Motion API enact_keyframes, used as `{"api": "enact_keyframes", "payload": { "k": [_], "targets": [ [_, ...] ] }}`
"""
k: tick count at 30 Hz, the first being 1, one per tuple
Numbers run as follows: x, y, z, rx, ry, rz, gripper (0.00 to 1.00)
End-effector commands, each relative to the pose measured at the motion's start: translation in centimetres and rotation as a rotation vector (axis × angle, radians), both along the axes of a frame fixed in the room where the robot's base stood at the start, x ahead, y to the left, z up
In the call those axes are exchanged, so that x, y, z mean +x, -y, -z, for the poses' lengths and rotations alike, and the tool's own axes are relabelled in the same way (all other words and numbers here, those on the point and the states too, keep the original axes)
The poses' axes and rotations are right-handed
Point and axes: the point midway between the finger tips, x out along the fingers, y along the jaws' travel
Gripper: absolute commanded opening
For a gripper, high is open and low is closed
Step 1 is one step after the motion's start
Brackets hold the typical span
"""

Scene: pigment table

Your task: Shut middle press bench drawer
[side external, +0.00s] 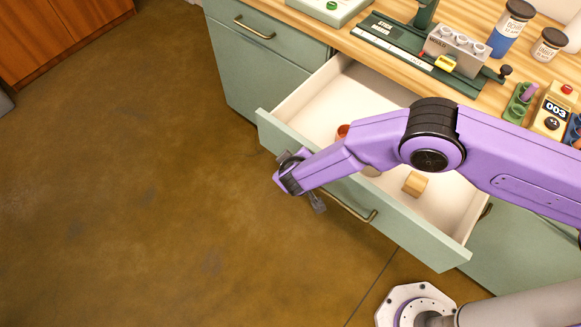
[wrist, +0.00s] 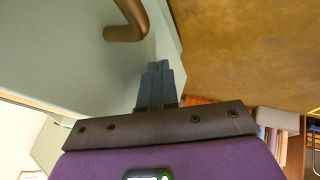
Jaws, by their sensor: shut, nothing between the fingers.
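The middle drawer (side external: 425,238) of the green press bench is pulled well out, its pale interior showing. Its brass handle (side external: 352,211) is on the front panel and also shows in the wrist view (wrist: 126,28). My gripper (side external: 319,206) is shut and empty, outside the drawer by the front panel, just left of the handle. In the wrist view the closed fingers (wrist: 158,68) lie close to the green panel; I cannot tell whether they touch it. My purple forearm crosses over the drawer and hides part of its inside.
A wooden block (side external: 415,184) and an orange-red round item (side external: 343,130) lie in the drawer. The benchtop (side external: 345,43) carries a press tool, a grey mould block (side external: 457,50) and jars. The closed left drawer (side external: 262,40) adjoins. The brown floor (side external: 130,200) in front is clear.

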Motion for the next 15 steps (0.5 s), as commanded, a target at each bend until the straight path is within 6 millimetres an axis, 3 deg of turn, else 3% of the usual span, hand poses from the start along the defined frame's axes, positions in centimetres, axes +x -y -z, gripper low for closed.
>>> {"api": "enact_keyframes", "payload": {
  "k": [15],
  "targets": [
    [0.66,0.73,0.01,-0.001,0.0,0.003,0.0]
  ]
}}
